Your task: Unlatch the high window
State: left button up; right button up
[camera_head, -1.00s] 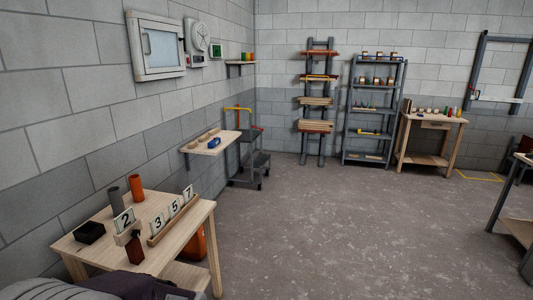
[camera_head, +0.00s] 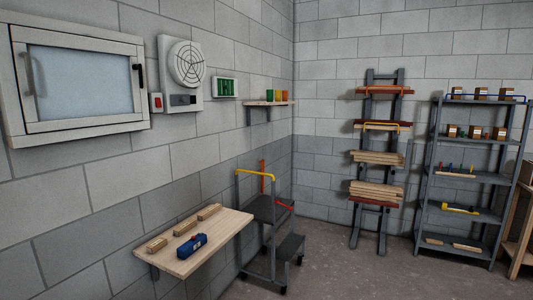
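The high window (camera_head: 80,82) is on the left wall, in a white frame, and looks closed. A grey handle (camera_head: 28,74) is on the left side of its sash. A small black latch (camera_head: 138,66) is on the right side of the frame; I cannot tell its exact setting. Neither of my grippers shows in the head view.
Below the window, a wooden wall shelf (camera_head: 190,262) holds wood blocks and a blue tool (camera_head: 191,245). A grey step stool (camera_head: 268,212) with a yellow rail stands beyond it. A timber rack (camera_head: 378,160) and metal shelving (camera_head: 428,170) stand at the back. Some floor between is clear.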

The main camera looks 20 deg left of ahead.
aim_at(135, 67)
jog(key=i+j+u, duration=0.35)
jog(key=i, duration=0.25)
jog(key=i+u, duration=0.35)
jog(key=i, duration=0.25)
jog(key=i+l+u, duration=0.2)
jog(key=i+u, duration=0.2)
jog(key=i, duration=0.25)
jog(key=i+l+u, duration=0.35)
jog(key=i, duration=0.25)
jog(key=i+u, duration=0.15)
jog(key=u, duration=0.25)
